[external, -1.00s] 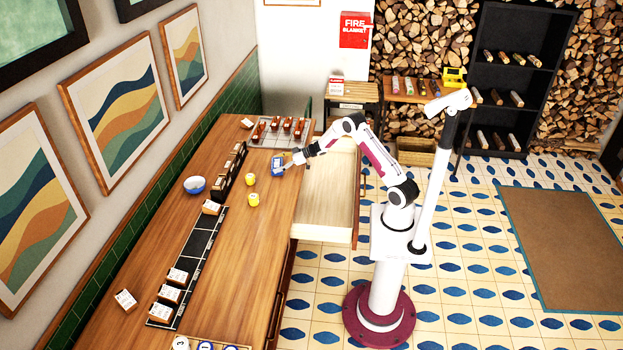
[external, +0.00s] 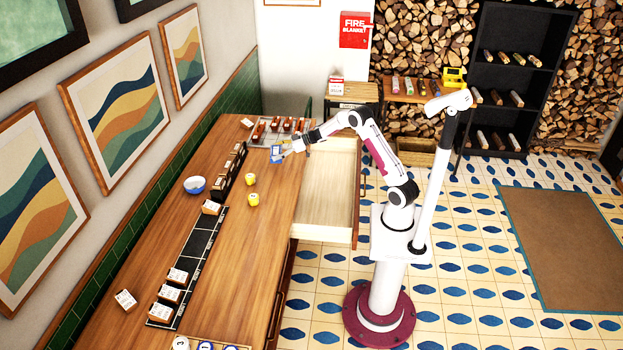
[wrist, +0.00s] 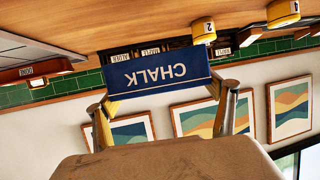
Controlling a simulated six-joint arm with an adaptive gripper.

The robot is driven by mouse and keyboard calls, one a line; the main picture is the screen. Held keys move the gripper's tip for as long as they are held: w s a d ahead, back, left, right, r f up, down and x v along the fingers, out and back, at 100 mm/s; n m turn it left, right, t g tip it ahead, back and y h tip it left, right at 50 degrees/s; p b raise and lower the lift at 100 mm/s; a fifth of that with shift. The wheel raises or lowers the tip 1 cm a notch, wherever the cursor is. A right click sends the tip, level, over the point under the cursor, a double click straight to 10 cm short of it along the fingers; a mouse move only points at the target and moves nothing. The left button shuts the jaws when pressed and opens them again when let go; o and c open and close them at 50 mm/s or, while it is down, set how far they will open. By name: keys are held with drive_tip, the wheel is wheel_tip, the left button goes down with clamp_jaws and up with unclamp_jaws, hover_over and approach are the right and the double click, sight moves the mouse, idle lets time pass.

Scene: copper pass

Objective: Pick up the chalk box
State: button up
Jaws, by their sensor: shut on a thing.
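The blue chalk box (external: 276,154) is at the far end of the wooden counter, near its right edge, in the external view. My gripper (external: 285,149) is shut on it. In the wrist view the box (wrist: 160,79) shows its face with the word CHALK upside down. It sits between the two fingertips of my gripper (wrist: 165,103), one at each end. The box appears to be held above the counter top; the exact height is hard to tell.
An open, empty drawer (external: 322,200) juts from the counter below my arm. Two yellow items (external: 252,190), a bowl (external: 194,185) and a row of dark holders (external: 231,170) stand on the counter. A tray with red-brown items (external: 254,137) lies beyond the box.

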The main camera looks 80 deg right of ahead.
drive_tip(key=shift+r, duration=0.75)
